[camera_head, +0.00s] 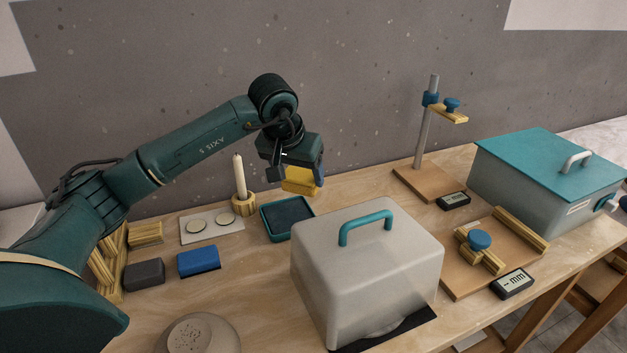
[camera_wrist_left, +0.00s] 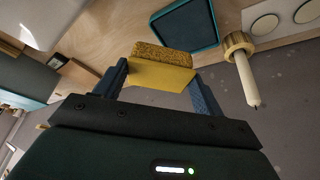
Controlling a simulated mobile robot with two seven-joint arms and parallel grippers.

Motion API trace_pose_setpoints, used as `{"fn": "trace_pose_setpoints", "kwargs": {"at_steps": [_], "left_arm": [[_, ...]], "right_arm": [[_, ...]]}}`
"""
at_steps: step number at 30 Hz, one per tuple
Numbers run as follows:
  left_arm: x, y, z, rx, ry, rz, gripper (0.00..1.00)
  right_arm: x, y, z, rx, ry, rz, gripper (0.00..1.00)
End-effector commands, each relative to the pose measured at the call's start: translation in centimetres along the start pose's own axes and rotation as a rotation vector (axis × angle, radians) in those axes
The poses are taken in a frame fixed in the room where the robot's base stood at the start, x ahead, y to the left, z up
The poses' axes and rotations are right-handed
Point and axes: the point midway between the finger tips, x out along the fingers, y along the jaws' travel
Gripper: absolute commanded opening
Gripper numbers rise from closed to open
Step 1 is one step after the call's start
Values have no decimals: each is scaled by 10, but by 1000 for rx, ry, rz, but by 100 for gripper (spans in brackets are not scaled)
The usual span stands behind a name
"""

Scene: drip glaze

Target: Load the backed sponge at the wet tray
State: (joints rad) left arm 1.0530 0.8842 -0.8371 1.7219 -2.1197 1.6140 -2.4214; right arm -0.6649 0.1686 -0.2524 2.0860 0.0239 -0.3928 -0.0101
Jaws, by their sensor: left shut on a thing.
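My left gripper (camera_head: 303,180) is shut on a yellow backed sponge (camera_head: 300,181) and holds it in the air. In the left wrist view the sponge (camera_wrist_left: 162,70) sits between the two blue fingers, with a smooth yellow back towards the palm and a rough, darker yellow face away from it. The wet tray (camera_head: 287,218), a shallow teal-rimmed tray with a dark inside, lies on the table below the sponge, slightly to its left. The tray also shows in the left wrist view (camera_wrist_left: 186,28), apart from the sponge. My right gripper is not in view.
A candle in a wooden holder (camera_head: 243,204) stands just left of the tray. A grey cover with a teal handle (camera_head: 367,265) stands close in front. A blue block (camera_head: 198,261) and a dark block (camera_head: 144,275) lie to the left. A post stand (camera_head: 428,150) is at right.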

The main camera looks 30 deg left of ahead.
Motion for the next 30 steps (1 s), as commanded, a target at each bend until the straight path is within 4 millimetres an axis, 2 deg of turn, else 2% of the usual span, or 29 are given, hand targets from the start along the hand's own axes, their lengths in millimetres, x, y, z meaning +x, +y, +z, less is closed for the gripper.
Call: {"fn": "trace_pose_setpoints", "kwargs": {"at_steps": [1,3,9,17,30], "left_arm": [[14,-12,-2,-30,-4,-14,51],[26,-25,-5,-60,-5,-31,51],[44,-45,-8,-101,-4,-57,51],[56,-47,-4,-105,-5,-59,51],[96,-48,13,-105,-5,-59,51]], "right_arm": [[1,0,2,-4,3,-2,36],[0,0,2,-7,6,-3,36],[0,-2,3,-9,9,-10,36],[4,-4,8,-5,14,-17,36],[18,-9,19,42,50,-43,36]]}}
